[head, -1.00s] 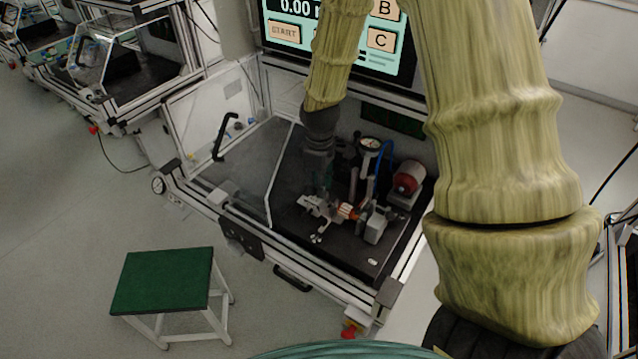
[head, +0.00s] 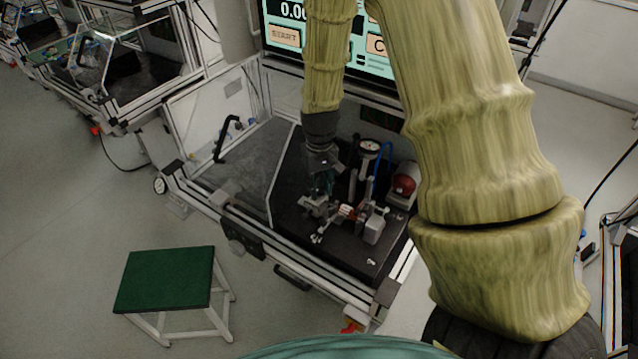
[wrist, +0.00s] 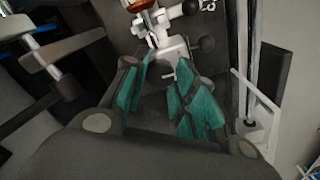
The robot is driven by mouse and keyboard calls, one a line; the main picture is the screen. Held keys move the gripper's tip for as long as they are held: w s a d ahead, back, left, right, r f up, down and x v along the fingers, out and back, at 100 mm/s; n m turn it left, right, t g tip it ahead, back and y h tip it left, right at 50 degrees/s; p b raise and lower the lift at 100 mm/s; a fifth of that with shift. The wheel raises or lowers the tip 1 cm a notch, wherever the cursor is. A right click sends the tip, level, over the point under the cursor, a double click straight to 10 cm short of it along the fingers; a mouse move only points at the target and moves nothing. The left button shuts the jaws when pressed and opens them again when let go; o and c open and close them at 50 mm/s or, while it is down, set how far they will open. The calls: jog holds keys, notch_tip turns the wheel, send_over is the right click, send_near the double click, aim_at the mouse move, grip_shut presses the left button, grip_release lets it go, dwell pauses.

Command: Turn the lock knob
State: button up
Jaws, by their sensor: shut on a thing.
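My gripper (head: 323,186) reaches down to the metal clamp fixture (head: 316,206) on the dark bench plate. In the wrist view, the teal fingers of my gripper (wrist: 166,66) stand on both sides of a small part at the near end of the light metal fixture (wrist: 172,46). They are shut on it; I take it as the lock knob, which is mostly hidden between the fingers. The copper-coloured stator (head: 347,211) sits in the fixture just right of my gripper, and its edge shows at the top of the wrist view (wrist: 140,5).
A round gauge (head: 369,147) and a red motor-like part (head: 404,185) stand behind and right. A clear door panel with a black handle (head: 221,139) is at left. A screen (head: 285,38) is above. A green stool (head: 165,278) stands on the open floor in front.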

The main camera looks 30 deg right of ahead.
aim_at(319, 188)
jog(key=m+p, duration=0.1)
jog(key=m, duration=0.3)
jog(key=shift+m, duration=1.8)
jog(key=o, duration=1.1)
jog(key=shift+c, duration=0.2)
jog(key=shift+r, duration=0.1)
notch_tip(319, 188, up, 12)
